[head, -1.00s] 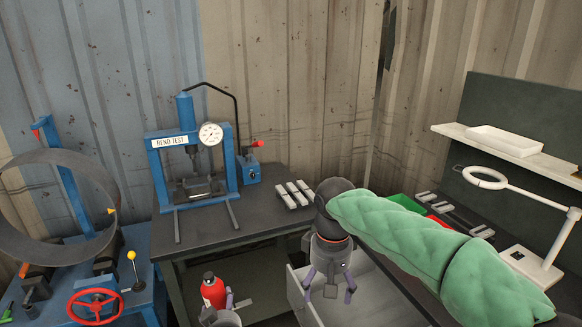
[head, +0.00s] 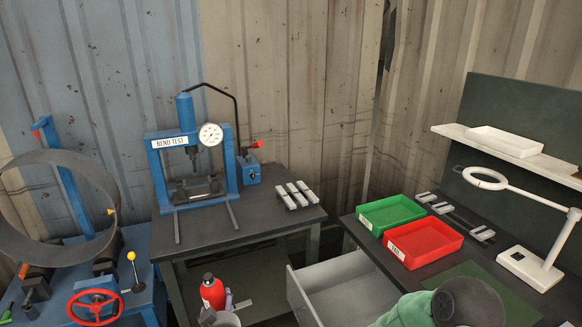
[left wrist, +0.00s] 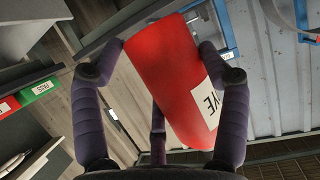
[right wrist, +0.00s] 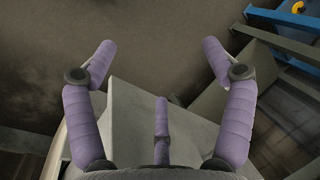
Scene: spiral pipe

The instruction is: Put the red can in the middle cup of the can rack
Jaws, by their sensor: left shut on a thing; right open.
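The red can (head: 212,292) with a dark cap shows at the bottom centre-left of the head view. My left gripper (head: 228,310) is shut on it, mostly cut off by the lower edge. In the left wrist view the red can (left wrist: 170,75) lies tilted between the purple fingers of my left gripper (left wrist: 165,60), its white label partly visible. I do not see the can rack in any view.
A bench with the blue bend tester (head: 190,150) stands at the back. An open drawer (head: 340,290) juts out beneath the right bench. A green tray (head: 362,222) and a red tray (head: 392,252) sit on that bench near a white lamp (head: 530,268). A red handwheel (head: 95,305) is at left.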

